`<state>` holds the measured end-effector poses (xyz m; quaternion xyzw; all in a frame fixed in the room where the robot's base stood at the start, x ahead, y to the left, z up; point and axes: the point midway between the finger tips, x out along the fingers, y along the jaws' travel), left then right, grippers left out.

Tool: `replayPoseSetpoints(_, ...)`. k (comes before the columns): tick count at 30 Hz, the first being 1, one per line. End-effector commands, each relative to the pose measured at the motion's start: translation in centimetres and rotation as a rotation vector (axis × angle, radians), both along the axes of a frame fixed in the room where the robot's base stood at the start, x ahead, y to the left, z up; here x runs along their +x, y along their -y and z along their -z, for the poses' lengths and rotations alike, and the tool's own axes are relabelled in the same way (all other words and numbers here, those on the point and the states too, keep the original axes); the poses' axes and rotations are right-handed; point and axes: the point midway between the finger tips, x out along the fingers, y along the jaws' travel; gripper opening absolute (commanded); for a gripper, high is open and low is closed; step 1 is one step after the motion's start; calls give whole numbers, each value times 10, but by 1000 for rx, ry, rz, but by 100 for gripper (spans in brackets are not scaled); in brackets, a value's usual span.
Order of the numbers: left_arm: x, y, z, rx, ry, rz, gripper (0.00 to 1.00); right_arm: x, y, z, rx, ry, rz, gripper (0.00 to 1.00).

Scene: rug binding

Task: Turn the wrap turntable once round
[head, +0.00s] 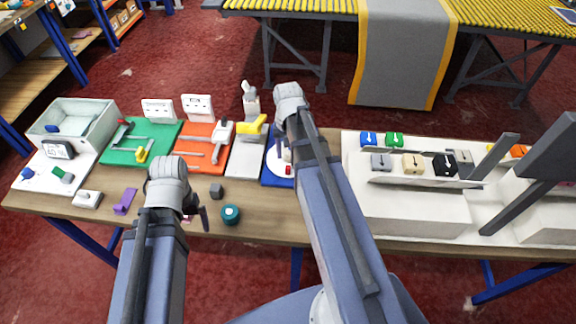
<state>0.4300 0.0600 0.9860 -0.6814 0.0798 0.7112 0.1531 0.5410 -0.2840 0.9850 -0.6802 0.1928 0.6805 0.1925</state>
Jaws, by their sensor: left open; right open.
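The wrap turntable looks to be the white disc (274,169) on a blue mat (272,182) at the middle of the bench. A small red piece (288,169) stands on its near side. My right arm crosses in front and hides the disc's right part. My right gripper (279,146) points down over the disc, open, mostly hidden by its own wrist; I cannot tell whether it touches anything. My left gripper (200,216) is open and low over the front of the bench, left of the disc, with nothing seen between its fingers.
Left of the disc are a grey mat with a yellow-topped device (250,126), an orange station (203,150) and a green one (140,143). A teal round item (230,214) and dark block (217,191) lie near my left gripper. A white block fixture (408,206) stands right.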

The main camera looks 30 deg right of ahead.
Motion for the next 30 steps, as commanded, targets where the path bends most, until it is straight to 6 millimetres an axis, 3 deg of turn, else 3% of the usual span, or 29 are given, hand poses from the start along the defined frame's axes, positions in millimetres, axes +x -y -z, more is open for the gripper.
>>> replayPoseSetpoints(11, 0, 0, 11, 0, 0, 0, 98, 0, 1, 11, 1, 1, 2, 52)
replayPoseSetpoints(24, 0, 0, 64, 0, 0, -1, 98, 0, 0, 64, 1, 1, 1, 52)
replayPoseSetpoints(30, 0, 0, 78, 0, 0, -1, 98, 0, 0, 78, 1, 1, 1, 52)
